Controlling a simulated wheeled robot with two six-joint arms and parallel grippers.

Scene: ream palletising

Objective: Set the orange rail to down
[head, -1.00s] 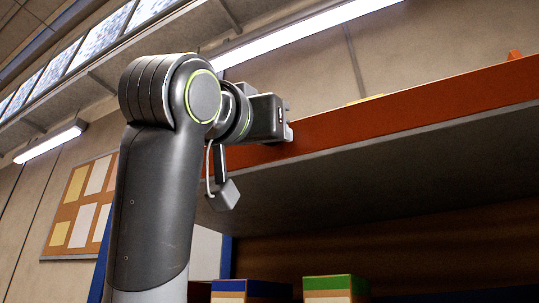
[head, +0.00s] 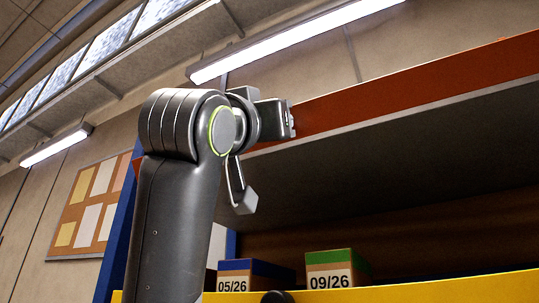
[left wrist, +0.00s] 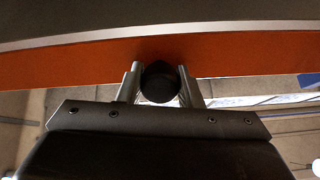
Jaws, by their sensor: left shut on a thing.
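The orange rail (head: 420,85) runs along the front edge of the high shelf, rising to the right in the head view. It also crosses the top of the left wrist view (left wrist: 75,62). My left gripper (head: 291,120) is at the left part of this rail. In the left wrist view its two fingers (left wrist: 160,88) are shut on a dark round knob (left wrist: 160,82) in front of the rail's face. The knob's hold is hidden in the head view. My right gripper is in neither view.
The grey shelf underside (head: 390,165) hangs above boxes labelled 05/26 (head: 250,276) and 09/26 (head: 335,268). A yellow rail (head: 440,288) crosses the bottom, with a dark round knob (head: 277,297) at its edge. A blue upright (head: 120,235) stands left.

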